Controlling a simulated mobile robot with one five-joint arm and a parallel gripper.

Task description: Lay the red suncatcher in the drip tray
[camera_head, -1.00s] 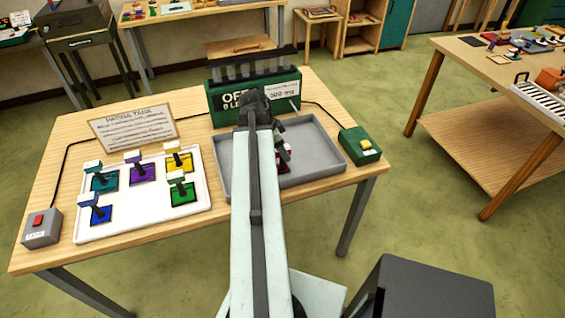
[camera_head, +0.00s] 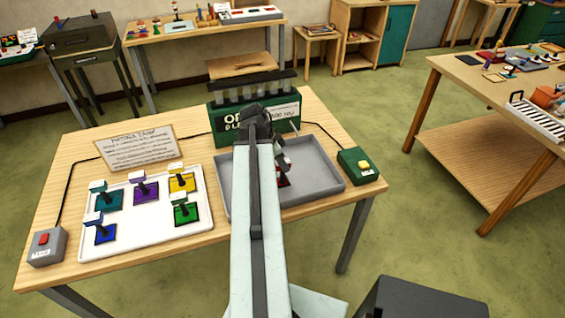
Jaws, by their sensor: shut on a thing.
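The red suncatcher (camera_head: 284,181) shows as a small red plate over the floor of the grey drip tray (camera_head: 331,184), near the tray's middle. My gripper (camera_head: 283,163) is shut on the suncatcher's upper part, just above the plate. My arm crosses the left part of the tray and hides it. I cannot tell whether the plate touches the tray floor.
Left of the tray, a white board (camera_head: 158,228) holds several other coloured suncatchers with upright handles. A green box with a rack of tubes (camera_head: 224,115) stands behind the tray. A green button box (camera_head: 357,166) is to the right and a grey one (camera_head: 47,247) far left.

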